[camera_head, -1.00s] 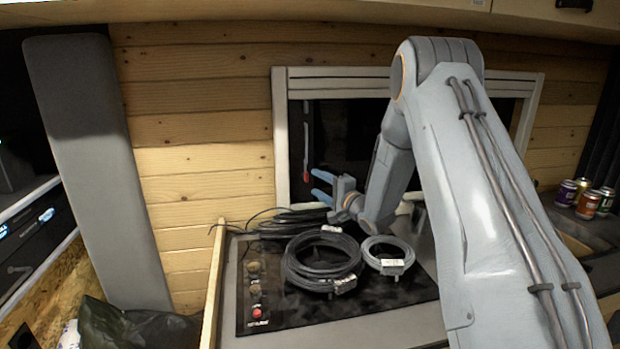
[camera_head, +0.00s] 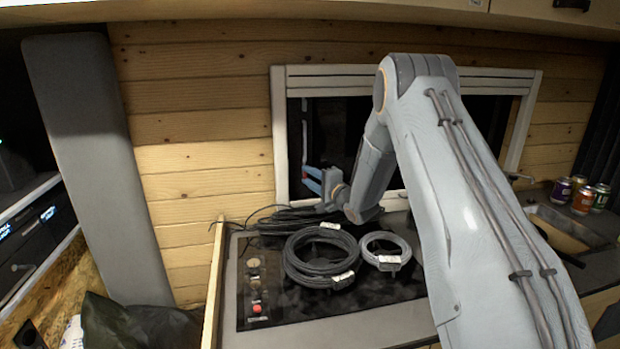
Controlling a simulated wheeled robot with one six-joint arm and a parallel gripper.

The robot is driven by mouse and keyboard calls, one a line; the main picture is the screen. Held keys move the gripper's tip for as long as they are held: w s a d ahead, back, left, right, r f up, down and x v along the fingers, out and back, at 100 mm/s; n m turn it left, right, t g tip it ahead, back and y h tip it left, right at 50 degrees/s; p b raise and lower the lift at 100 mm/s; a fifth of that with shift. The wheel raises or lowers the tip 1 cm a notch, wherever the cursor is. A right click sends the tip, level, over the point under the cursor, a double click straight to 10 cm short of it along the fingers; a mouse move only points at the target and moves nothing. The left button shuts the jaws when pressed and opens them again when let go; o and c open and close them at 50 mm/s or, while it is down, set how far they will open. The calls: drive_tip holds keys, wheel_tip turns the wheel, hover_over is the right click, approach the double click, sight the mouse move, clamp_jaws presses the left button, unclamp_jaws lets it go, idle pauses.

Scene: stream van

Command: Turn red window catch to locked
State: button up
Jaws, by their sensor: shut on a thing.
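The red window catch (camera_head: 304,175) is at the lower left of the dark window, at the bottom of a thin grey upright bar (camera_head: 305,131). Only a small part of its red shows beside the blue fingers. My gripper (camera_head: 311,178) reaches in from the right with its blue fingers at the catch and is shut on it. The fingers hide much of the catch, so its exact angle cannot be told.
Coiled black cables (camera_head: 317,258) and a smaller grey coil (camera_head: 385,250) lie on the black hob (camera_head: 273,306) below my gripper. Several cans (camera_head: 583,198) stand at the right near a sink (camera_head: 565,228). A grey upright panel (camera_head: 95,150) is at the left.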

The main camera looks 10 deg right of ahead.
drive_tip(key=n, duration=0.1)
drive_tip(key=n+g+h, duration=0.1)
drive_tip(key=n, duration=0.1)
drive_tip(key=shift+r+b, duration=0.25)
drive_tip(key=shift+b, duration=0.1)
drive_tip(key=n+h, duration=0.1)
drive_tip(key=n, duration=0.1)
drive_tip(key=shift+a+n+g, duration=0.15)
drive_tip(key=shift+n+g, duration=0.15)
drive_tip(key=shift+g, duration=0.1)
drive_tip(key=n+g+h+b, duration=0.1)
drive_tip(key=n+b, duration=0.2)
drive_tip(key=shift+a+r+h, duration=0.1)
drive_tip(key=shift+a+h, duration=0.05)
drive_tip(key=shift+h, duration=0.25)
drive_tip(key=n+h+b, duration=0.2)
drive_tip(key=n+b, duration=0.1)
drive_tip(key=b, duration=0.2)
drive_tip(key=shift+a, duration=0.2)
drive_tip(key=n+h+b, duration=0.1)
drive_tip(key=b, duration=0.3)
drive_tip(key=shift+a+r+n+b, duration=0.1)
drive_tip(key=shift+r+n+b, duration=0.05)
drive_tip(key=shift+n+b, duration=0.4)
